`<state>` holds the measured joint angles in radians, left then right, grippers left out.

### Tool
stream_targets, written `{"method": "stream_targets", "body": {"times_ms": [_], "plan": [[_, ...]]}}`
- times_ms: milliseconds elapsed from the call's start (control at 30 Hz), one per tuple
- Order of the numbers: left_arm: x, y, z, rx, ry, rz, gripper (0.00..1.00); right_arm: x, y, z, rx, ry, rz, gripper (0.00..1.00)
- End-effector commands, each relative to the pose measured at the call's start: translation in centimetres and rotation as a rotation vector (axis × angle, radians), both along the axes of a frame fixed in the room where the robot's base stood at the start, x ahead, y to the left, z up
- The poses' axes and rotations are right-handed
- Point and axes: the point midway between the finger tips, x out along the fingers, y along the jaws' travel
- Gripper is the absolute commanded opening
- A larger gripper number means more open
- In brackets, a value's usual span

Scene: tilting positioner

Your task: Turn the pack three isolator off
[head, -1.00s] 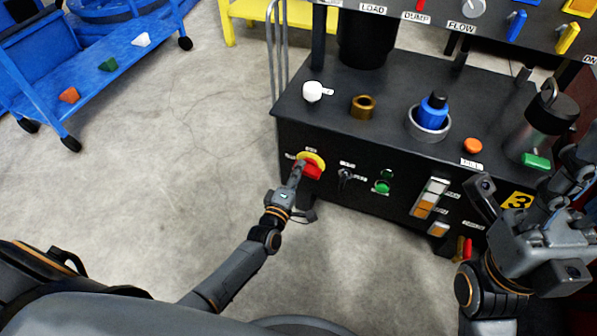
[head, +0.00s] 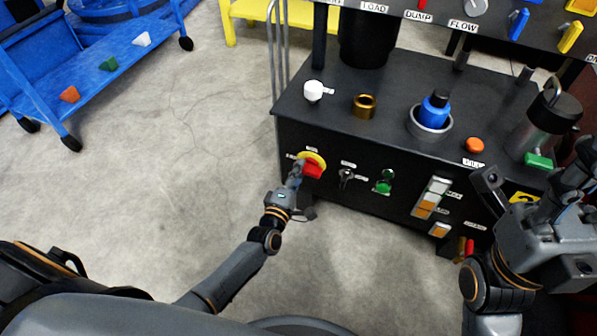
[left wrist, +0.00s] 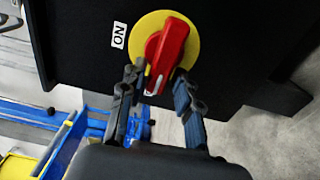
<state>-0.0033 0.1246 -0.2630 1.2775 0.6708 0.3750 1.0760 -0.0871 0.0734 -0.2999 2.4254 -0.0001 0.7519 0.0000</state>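The isolator is a red handle (head: 313,171) on a yellow round plate (head: 318,158), at the left of the black cabinet's front (head: 400,205). In the left wrist view the red handle (left wrist: 172,45) stands slanted on the yellow plate (left wrist: 192,38), with an "ON" label (left wrist: 119,36) beside it. My left gripper (head: 297,172) is at the isolator. Its fingers (left wrist: 158,78) lie one on each side of the handle's near end; whether both press on it is unclear. My right gripper (head: 567,185) is at the right, before the cabinet, its fingers partly overlapping and apparently empty.
A key switch (head: 346,176), a green button (head: 383,187) and rocker switches (head: 430,200) sit right of the isolator. The cabinet top carries a white valve (head: 313,91), a brass fitting (head: 364,105) and a blue plug (head: 434,110). A blue cart (head: 100,75) stands left; floor between is clear.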

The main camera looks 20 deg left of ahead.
Motion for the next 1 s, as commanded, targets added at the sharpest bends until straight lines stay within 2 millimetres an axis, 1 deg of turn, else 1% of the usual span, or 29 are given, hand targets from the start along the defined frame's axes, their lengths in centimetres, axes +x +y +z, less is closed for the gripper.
{"method": "stream_targets", "body": {"times_ms": [300, 433, 567, 800, 900, 1000], "plan": [[0.0, 0.0, 0.0, 0.002, -0.001, 0.0, 0.43, 0.0, 0.0, -0.3, -0.004, 0.007, 0.0, 0.4], [-0.9, 0.0, 0.0, 0.003, 0.0, 0.0, 0.43, 0.0, 0.0, -0.2, -0.004, 0.006, 0.0, 0.4], [-3.2, 0.1, -0.1, 0.003, 0.002, 0.0, 0.43, 0.0, 0.0, -0.2, -0.003, 0.005, 0.0, 0.4], [-8.4, 0.3, -0.1, 0.002, 0.003, 0.0, 0.43, 0.0, 0.0, -0.2, -0.003, 0.005, 0.0, 0.4], [-10.0, 0.4, 0.0, 0.002, 0.001, 0.0, 0.43, 0.1, 0.0, -0.2, -0.003, 0.005, 0.0, 0.4], [-11.2, 0.4, 0.0, 0.002, 0.001, 0.0, 0.43, 0.1, 0.0, -0.1, -0.003, 0.005, 0.0, 0.4]]}}
